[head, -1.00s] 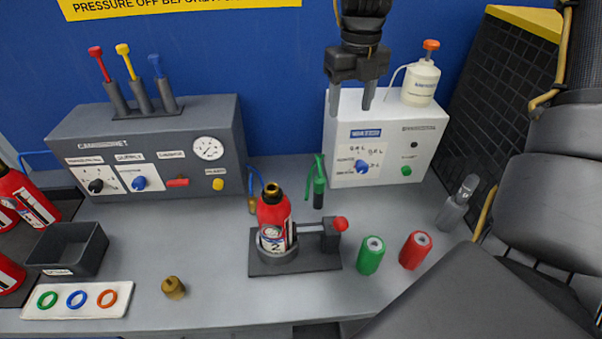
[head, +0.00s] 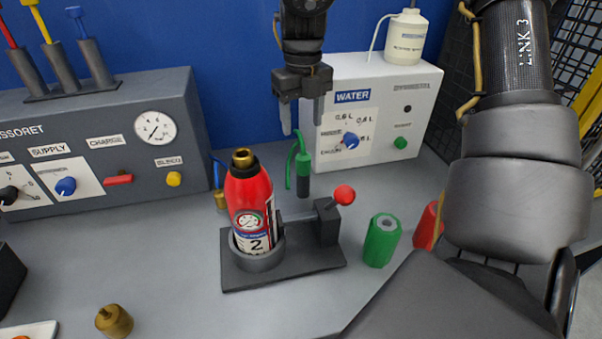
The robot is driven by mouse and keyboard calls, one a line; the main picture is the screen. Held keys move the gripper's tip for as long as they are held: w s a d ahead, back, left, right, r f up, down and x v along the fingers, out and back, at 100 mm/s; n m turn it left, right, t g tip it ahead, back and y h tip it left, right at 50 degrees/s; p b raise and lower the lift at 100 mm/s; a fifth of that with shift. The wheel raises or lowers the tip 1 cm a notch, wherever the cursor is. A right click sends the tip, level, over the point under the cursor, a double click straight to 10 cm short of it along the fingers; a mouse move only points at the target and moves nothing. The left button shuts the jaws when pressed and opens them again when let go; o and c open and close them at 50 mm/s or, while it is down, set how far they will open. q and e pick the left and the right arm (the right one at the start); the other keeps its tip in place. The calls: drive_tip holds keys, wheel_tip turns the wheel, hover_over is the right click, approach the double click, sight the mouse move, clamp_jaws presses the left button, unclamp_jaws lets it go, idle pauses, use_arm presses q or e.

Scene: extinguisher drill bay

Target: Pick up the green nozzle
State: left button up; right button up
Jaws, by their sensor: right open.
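The green nozzle (head: 303,163) stands upright in front of the white water unit, at its left side. It has a green body, a dark lower part and a thin green hose looping at its left. My right gripper (head: 302,124) points down just above and behind or over the nozzle; the exact depth is hard to tell. Its two fingers are apart with nothing between them, and I see no contact with the nozzle. My left gripper is not in view.
A red extinguisher (head: 250,195) stands in a dark clamp stand (head: 292,272) in front of the nozzle. A green cylinder (head: 381,240) and a partly hidden red cylinder (head: 428,226) are at right. The water unit (head: 412,125) and the grey compressor panel (head: 110,150) stand behind.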

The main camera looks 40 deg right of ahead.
sight(303, 154)
drive_tip(key=shift+s+f, duration=0.15)
drive_tip(key=shift+f, duration=0.1)
drive_tip(key=shift+f, duration=0.2)
wheel_tip(303, 154, down, 5)
drive_tip(key=shift+f, duration=0.2)
